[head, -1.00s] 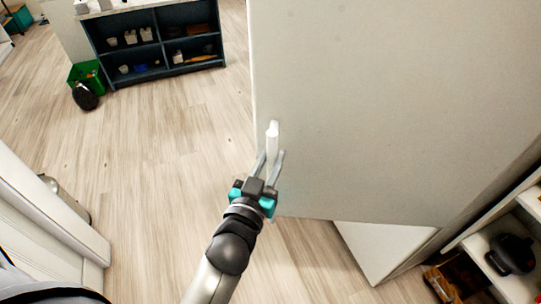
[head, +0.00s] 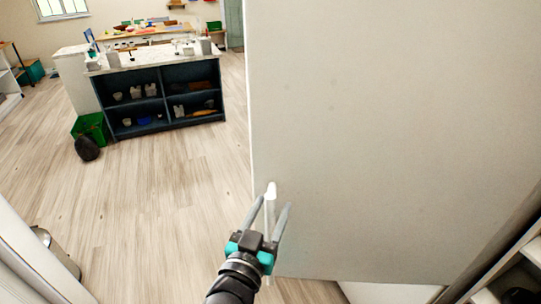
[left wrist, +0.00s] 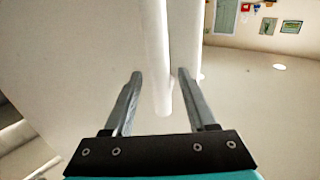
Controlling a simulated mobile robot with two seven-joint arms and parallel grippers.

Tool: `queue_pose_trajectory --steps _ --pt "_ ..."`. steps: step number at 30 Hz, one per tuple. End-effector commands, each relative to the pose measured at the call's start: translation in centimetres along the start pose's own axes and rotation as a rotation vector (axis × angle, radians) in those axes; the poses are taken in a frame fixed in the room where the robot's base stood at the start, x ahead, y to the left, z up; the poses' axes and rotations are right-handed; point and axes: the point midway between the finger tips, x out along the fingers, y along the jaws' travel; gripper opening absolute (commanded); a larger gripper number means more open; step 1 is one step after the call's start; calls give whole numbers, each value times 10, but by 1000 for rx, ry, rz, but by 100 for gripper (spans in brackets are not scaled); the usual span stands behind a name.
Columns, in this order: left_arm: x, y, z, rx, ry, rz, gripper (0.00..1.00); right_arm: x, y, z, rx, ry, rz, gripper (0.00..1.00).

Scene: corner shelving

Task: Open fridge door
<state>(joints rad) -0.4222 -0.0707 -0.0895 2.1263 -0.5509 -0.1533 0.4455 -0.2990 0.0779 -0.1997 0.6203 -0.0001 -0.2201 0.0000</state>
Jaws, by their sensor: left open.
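The fridge door (head: 385,130) is a large pale panel filling the right half of the head view. Its slim white upright handle (head: 270,192) sits near the panel's left edge, low in the picture. My left gripper (head: 272,204) is open, with one finger on each side of the handle. In the left wrist view, the handle (left wrist: 156,50) hangs between the two parted fingers, and gaps show on both sides. The door (left wrist: 75,60) also shows there on the left. Whether the fingers touch the handle elsewhere is hidden. My right gripper is out of view.
A dark blue shelf unit (head: 163,106) with a pale top stands at the back left. A green bin (head: 93,127) and a dark round object (head: 87,148) are beside it. The wooden floor (head: 170,195) left of the door is clear. Shelving (head: 522,278) stands at lower right.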

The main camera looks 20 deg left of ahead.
Motion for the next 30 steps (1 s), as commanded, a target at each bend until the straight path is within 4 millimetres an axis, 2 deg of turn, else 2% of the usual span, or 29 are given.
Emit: queue_pose_trajectory --steps 1,3,15,21,30 --pt "0 0 -17 3 6 1 57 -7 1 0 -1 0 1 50" --pt "0 0 -36 2 6 2 57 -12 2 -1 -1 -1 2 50" --pt "0 0 -132 0 7 1 57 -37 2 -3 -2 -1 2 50" --pt "0 0 -160 0 4 0 57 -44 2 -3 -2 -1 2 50" --pt "0 0 -167 1 0 1 57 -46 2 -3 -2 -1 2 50"
